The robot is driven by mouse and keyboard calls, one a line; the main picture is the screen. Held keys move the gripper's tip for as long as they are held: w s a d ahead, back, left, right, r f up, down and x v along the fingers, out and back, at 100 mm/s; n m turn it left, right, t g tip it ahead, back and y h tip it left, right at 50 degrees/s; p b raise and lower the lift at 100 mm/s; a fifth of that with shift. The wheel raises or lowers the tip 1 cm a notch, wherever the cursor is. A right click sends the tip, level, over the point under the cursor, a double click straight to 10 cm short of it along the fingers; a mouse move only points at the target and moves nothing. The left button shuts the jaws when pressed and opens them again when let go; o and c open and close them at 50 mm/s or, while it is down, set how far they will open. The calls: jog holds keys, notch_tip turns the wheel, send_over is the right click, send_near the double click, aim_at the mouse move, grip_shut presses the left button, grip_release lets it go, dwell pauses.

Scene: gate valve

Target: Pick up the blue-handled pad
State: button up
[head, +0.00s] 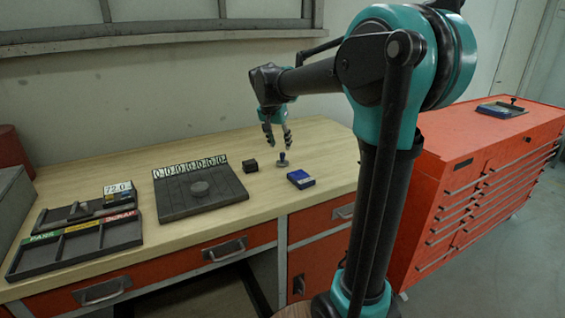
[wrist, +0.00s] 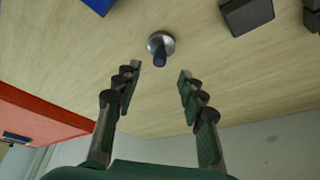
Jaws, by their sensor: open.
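The blue-handled pad (head: 283,160) stands upright on the wooden workbench, a small round metal disc with a dark blue knob on top. In the wrist view the pad (wrist: 160,46) lies just beyond the fingertips, near the middle between them. My gripper (head: 276,138) hangs above the pad, pointing down. In the wrist view my gripper (wrist: 158,68) is open and empty, with its two fingers spread apart. I see no contact between the fingers and the pad.
A blue box (head: 301,179) and a small black block (head: 250,165) lie close to the pad. A dark slotted board (head: 215,200) with a round disc and a divided tray (head: 75,245) are to the left. A red tool cabinet (head: 450,150) stands right.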

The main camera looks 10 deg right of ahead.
aim_at(282, 153)
jog(key=shift+x, duration=3.25)
jog(key=shift+s, duration=0.15)
jog(key=shift+c, duration=0.5)
grip_shut()
